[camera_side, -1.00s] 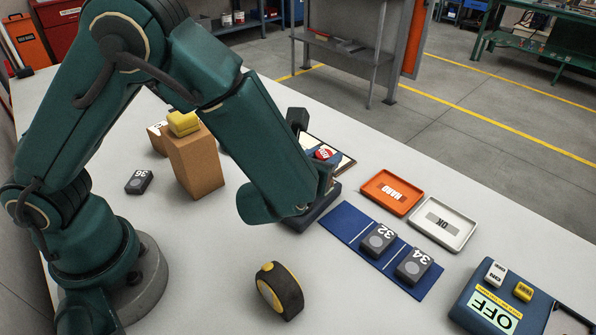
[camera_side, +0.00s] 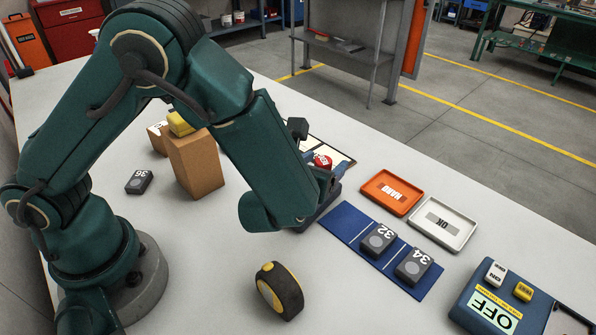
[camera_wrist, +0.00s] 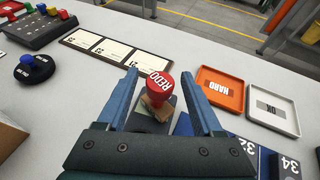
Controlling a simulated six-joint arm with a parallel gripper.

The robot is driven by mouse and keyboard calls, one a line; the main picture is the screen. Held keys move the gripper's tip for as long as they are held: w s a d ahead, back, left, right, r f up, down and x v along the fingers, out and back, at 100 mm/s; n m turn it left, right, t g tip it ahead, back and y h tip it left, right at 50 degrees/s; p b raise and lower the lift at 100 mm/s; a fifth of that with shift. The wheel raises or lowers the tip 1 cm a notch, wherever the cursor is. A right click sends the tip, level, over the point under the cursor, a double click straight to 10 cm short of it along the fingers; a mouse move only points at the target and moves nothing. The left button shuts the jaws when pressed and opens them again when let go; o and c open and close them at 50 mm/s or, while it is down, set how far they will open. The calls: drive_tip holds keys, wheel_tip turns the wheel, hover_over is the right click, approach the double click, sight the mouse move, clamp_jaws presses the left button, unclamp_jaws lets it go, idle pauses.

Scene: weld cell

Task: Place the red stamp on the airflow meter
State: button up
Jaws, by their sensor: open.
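The red stamp (camera_wrist: 158,86) has a round red top marked REDO and a wooden base. In the wrist view it stands between the spread blue fingers of my gripper (camera_wrist: 160,92), with gaps on both sides. A dark surface lies under it, mostly hidden. The stamp's red top (camera_side: 323,161) also shows in the side view beside my gripper (camera_side: 325,180). No thing is labelled as an airflow meter. Dark grey boxes with round discs, numbered 32 (camera_side: 378,240) and 34 (camera_side: 413,266), lie on a blue mat (camera_side: 345,223). Box 36 (camera_side: 139,181) lies apart at the left.
An orange HARD tray (camera_side: 391,193) and a white OK tray (camera_side: 443,222) lie behind the mat. A cardboard box (camera_side: 195,163) bears a yellow block (camera_side: 182,123). A framed card row (camera_wrist: 105,49) lies beyond the stamp.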

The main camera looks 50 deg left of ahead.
sight(322, 164)
drive_tip(key=v, duration=0.7)
drive_tip(key=shift+w, duration=0.15)
drive_tip(key=shift+s+r, duration=0.15)
drive_tip(key=shift+s, duration=0.1)
drive_tip(key=s+a+r+n+g+y, duration=0.2)
drive_tip(key=s+a+n+g, duration=0.75)
drive_tip(key=n, duration=0.75)
drive_tip(key=s+d+r+n+t+h, duration=0.2)
drive_tip(key=n+h, duration=0.5)
drive_tip(key=n, duration=0.7)
wheel_tip(322, 164, up, 3)
drive_tip(key=s+d, duration=0.1)
drive_tip(key=s, duration=0.1)
drive_tip(key=shift+s+n+t, duration=0.25)
drive_tip(key=shift+n+t, duration=0.05)
drive_tip(key=shift+t, duration=0.05)
